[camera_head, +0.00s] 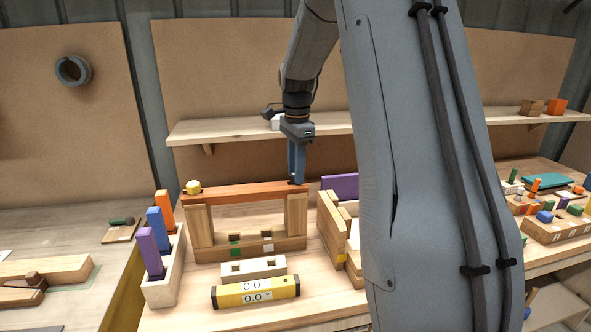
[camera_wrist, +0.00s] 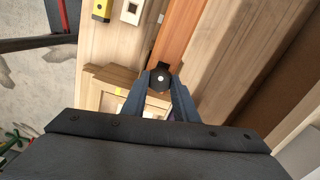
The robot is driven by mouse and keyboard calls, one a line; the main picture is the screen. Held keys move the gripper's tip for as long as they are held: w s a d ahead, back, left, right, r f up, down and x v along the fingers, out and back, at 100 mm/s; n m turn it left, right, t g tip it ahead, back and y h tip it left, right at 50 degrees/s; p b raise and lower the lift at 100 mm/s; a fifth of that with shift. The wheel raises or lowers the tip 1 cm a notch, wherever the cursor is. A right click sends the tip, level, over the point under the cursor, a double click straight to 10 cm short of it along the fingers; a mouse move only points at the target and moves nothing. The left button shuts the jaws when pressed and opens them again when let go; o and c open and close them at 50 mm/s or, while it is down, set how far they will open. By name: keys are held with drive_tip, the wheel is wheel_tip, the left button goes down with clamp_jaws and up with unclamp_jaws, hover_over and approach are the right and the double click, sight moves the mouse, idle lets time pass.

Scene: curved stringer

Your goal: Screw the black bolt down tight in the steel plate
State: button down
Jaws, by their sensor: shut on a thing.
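My gripper (camera_head: 297,182) points straight down at the right end of a reddish wooden beam (camera_head: 240,189). In the wrist view, the two blue fingers of my gripper (camera_wrist: 160,82) are closed on a black round piece (camera_wrist: 159,77) with a pale spot at its centre. A dark part beside it reaches onto the end of the beam (camera_wrist: 182,35). I cannot tell for sure whether this piece is the black bolt. I cannot make out a steel plate in either view; the fingers cover much of this spot.
The beam rests on wooden uprights (camera_head: 296,220), with a yellow piece (camera_head: 193,187) at its left end. A yellow level (camera_head: 255,291), a pale block (camera_head: 253,268) and a rack of coloured pieces (camera_head: 163,280) stand nearby. A wooden shelf (camera_head: 225,130) runs behind.

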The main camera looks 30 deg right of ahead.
drive_tip(key=m+p, duration=0.1)
drive_tip(key=m, duration=0.4)
drive_tip(key=shift+a, duration=0.1)
drive_tip(key=shift+f+m, duration=0.1)
drive_tip(key=shift+m, duration=0.7)
drive_tip(key=shift+s, duration=0.1)
drive_tip(key=m, duration=0.3)
drive_tip(key=shift+a+p, duration=0.1)
drive_tip(key=shift+p, duration=0.2)
drive_tip(key=c, duration=2.5)
unclamp_jaws()
drive_tip(key=m, duration=0.5)
drive_tip(key=shift+f, duration=0.2)
drive_tip(key=shift+c, duration=0.2)
drive_tip(key=shift+o, duration=0.3)
drive_tip(key=m, duration=0.4)
drive_tip(key=shift+a, duration=0.1)
